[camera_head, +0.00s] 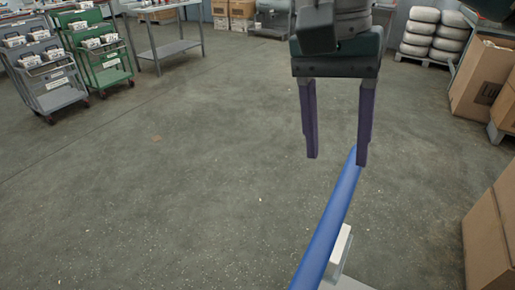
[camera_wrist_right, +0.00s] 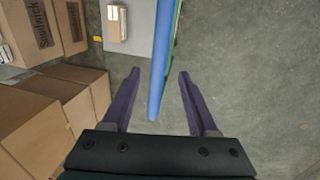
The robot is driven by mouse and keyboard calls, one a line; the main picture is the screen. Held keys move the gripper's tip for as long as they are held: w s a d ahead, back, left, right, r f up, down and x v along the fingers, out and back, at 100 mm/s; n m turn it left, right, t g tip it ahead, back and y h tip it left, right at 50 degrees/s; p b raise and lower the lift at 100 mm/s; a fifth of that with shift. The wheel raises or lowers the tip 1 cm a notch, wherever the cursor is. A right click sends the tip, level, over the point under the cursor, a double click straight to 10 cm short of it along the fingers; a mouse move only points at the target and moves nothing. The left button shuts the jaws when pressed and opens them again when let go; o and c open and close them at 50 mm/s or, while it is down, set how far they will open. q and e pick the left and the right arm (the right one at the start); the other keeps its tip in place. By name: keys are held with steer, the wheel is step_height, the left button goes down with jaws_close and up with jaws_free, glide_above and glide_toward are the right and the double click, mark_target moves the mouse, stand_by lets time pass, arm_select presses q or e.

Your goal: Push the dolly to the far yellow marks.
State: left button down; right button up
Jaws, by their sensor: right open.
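The dolly's blue handle bar (camera_head: 330,222) runs up from the bottom of the head view, its far end at the right finger of my right gripper (camera_head: 337,160). That gripper is open, with two purple fingers pointing down. In the right wrist view the blue bar (camera_wrist_right: 161,60) lies between the open fingers (camera_wrist_right: 160,72), with a gap on each side. The dolly's grey deck (camera_wrist_right: 142,38) carries a small carton (camera_wrist_right: 117,22). A small yellow patch (camera_wrist_right: 97,39) shows beside the deck. My left gripper is not in view.
Cardboard boxes (camera_head: 490,240) stand close on the right. More boxes (camera_head: 485,75) and stacked white sacks (camera_head: 435,32) are at the back right. Carts (camera_head: 45,75) and a metal table (camera_head: 170,48) stand at the back left. The concrete floor (camera_head: 180,170) in the middle is clear.

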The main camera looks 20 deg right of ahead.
mark_target(336, 204)
arm_select(q)
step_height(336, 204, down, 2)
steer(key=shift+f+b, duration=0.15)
steer(key=shift+b, duration=0.65)
arm_select(e)
steer(key=f, duration=0.3)
steer(key=d+f, duration=0.1)
steer(key=f, duration=0.2)
steer(key=s+f, duration=0.1)
steer(key=f, duration=0.3)
steer(key=shift+s+d, duration=0.1)
steer(key=shift+d, duration=0.15)
steer(key=shift+r, duration=0.1)
steer(key=shift+c, duration=0.3)
jaws_close()
